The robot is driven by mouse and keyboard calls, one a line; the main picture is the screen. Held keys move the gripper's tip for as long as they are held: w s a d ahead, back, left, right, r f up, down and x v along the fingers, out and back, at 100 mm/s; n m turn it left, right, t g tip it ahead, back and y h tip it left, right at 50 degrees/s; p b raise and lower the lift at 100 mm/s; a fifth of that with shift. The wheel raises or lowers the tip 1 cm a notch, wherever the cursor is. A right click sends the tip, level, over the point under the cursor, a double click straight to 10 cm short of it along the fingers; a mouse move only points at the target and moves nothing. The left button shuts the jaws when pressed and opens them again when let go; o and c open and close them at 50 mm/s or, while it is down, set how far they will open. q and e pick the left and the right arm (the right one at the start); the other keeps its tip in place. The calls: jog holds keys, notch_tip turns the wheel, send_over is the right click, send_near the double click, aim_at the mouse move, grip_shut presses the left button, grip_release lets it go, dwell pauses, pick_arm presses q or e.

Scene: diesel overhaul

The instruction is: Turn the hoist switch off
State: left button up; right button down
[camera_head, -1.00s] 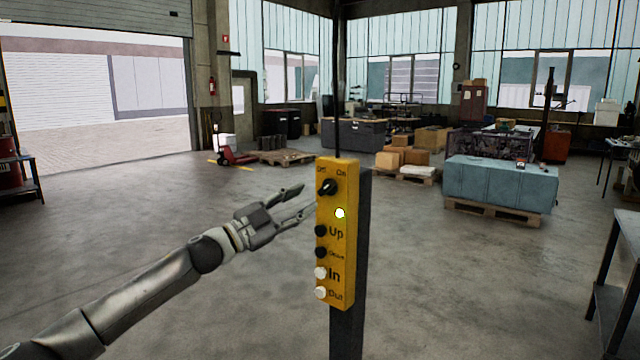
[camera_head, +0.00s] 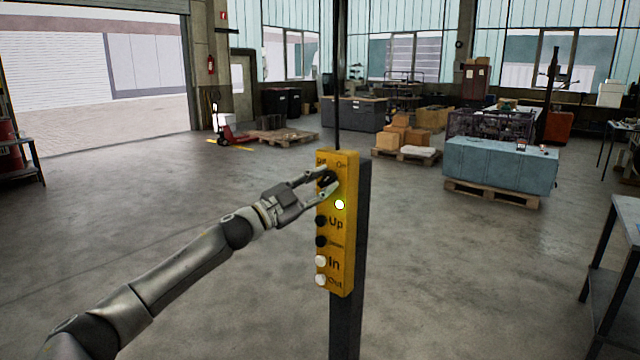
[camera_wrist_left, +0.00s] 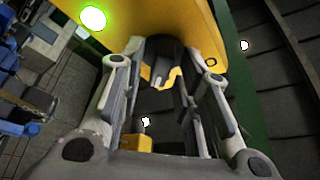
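The yellow hoist control box (camera_head: 345,245) stands on a dark post, with a black rotary switch (camera_head: 329,176) near its top under the Off and On labels. A green-white lamp (camera_head: 339,204) below the switch is lit. My left gripper (camera_head: 328,182) is at the switch with its fingers open on either side of the knob. In the left wrist view, the dark knob (camera_wrist_left: 167,52) sits between the two fingers (camera_wrist_left: 163,65); contact is not clear. The fingers partly hide the switch in the head view. My right gripper is not in view.
Black and white push buttons (camera_head: 320,241) line the box below the lamp. A dark cable rises from the box top. A metal table (camera_head: 612,270) stands at the right edge. The floor around the post is clear.

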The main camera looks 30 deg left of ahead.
pick_arm(q)
jog(key=shift+s+a+r, duration=0.1)
jog(key=shift+s, duration=0.05)
grip_shut()
